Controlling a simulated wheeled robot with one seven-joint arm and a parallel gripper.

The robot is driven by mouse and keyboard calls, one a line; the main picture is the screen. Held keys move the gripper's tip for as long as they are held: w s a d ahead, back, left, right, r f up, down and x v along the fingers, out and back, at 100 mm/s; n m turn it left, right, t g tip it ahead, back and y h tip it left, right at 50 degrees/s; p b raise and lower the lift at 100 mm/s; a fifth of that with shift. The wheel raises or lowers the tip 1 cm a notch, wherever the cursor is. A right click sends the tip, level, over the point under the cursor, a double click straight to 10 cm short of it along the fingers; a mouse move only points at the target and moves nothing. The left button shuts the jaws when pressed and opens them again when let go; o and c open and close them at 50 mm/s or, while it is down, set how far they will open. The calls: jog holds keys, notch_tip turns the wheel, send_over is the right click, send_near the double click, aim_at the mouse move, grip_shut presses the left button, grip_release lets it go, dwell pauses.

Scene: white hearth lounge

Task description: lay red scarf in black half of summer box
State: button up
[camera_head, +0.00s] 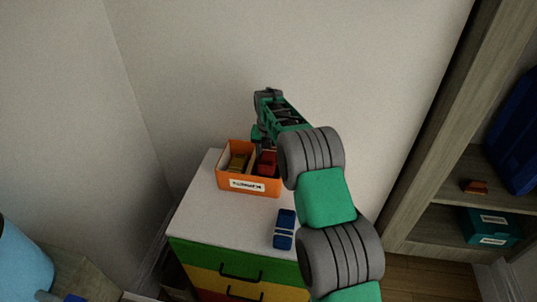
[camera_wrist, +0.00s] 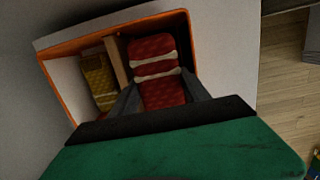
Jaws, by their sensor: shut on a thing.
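The orange box (camera_head: 225,182) stands on the white top of a drawer cabinet, with a label on its front too small to read surely. In the wrist view the box (camera_wrist: 110,31) has a wooden divider; its left half is white inside, its right half dark. The red scarf (camera_wrist: 153,47), folded with pale bands, is over or within the right half; it also shows in the head view (camera_head: 267,159). My gripper (camera_wrist: 159,84) is shut on the scarf, a finger at each side. Whether the scarf touches the box floor is hidden.
A folded yellow scarf (camera_wrist: 99,78) lies in the left half. A folded blue scarf (camera_head: 284,229) lies on the cabinet top (camera_head: 240,216) in front of the box. A wooden shelf (camera_head: 458,217) with a teal box (camera_head: 490,227) stands at right. Walls close in behind.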

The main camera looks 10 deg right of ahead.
jog(key=o, duration=1.5)
jog(key=r, duration=0.2)
jog(key=r+b, duration=0.1)
jog(key=r, duration=0.1)
jog(key=r+b, duration=0.1)
jog(key=r, duration=0.2)
jog(key=shift+s+a+r, duration=0.1)
jog(key=shift+s+a, duration=0.1)
jog(key=shift+s, duration=0.15)
jog(key=shift+s+r, duration=0.2)
jog(key=shift+r, duration=0.35)
jog(key=s+r+m+t, duration=0.2)
jog(key=s+r+m, duration=0.8)
jog(key=s+m, duration=0.4)
jog(key=s+f+m, duration=0.2)
jog(key=s+m, duration=0.6)
jog(key=s, duration=0.2)
jog(key=s+f+m+t, duration=0.1)
jog(key=s+f+m, duration=0.1)
jog(key=s+m, duration=0.7)
jog(key=shift+s+f+m+y+b, duration=0.3)
jog(key=shift+s+b, duration=0.1)
jog(key=shift+s, duration=0.2)
